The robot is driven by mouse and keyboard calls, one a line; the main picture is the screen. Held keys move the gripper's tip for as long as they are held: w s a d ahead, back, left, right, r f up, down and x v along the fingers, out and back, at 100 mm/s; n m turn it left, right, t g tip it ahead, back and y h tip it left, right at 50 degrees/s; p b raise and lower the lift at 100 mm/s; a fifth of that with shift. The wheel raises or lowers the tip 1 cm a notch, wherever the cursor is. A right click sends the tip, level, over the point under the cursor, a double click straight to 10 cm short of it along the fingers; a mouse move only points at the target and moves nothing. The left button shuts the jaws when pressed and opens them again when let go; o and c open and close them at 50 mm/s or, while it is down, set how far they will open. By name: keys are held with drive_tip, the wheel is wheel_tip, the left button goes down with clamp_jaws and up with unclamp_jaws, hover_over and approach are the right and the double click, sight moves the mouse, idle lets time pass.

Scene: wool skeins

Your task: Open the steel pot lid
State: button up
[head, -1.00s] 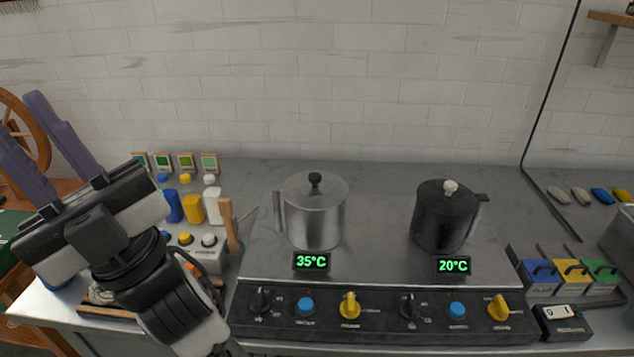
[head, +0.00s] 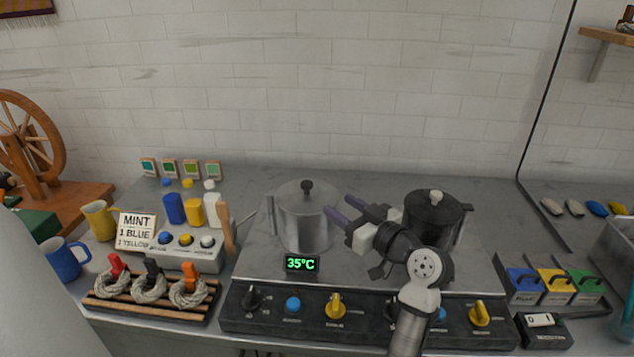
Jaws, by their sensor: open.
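The steel pot (head: 304,228) stands upright on the left side of the stove top. Its steel lid (head: 300,195) sits on it, with a dark round knob (head: 307,186) in the middle. My gripper (head: 334,214) has its two purple fingers apart and pointing left, close to the right side of the steel pot and lower in the picture than the lid knob. It holds nothing. I cannot tell whether a fingertip touches the pot. My arm covers part of the black pot (head: 437,208) on the right.
A control panel (head: 265,318) with knobs and buttons runs along the stove's front. A sign (head: 136,230), mugs and wool skeins (head: 150,288) stand at the left. Coloured boxes (head: 556,285) stand at the right. The counter behind the pots is clear.

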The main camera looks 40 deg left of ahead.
sight(310, 185)
drive_tip(key=p+x, duration=0.4)
drive_tip(key=x, duration=0.7)
drive_tip(key=shift+w+a+r, duration=0.1)
drive_tip(key=shift+a+r, duration=0.1)
drive_tip(key=shift+a, duration=0.05)
drive_tip(key=shift+w+a+f, duration=0.15)
drive_tip(key=shift+a, duration=0.45)
drive_tip(key=shift+c, duration=0.5)
clamp_jaws()
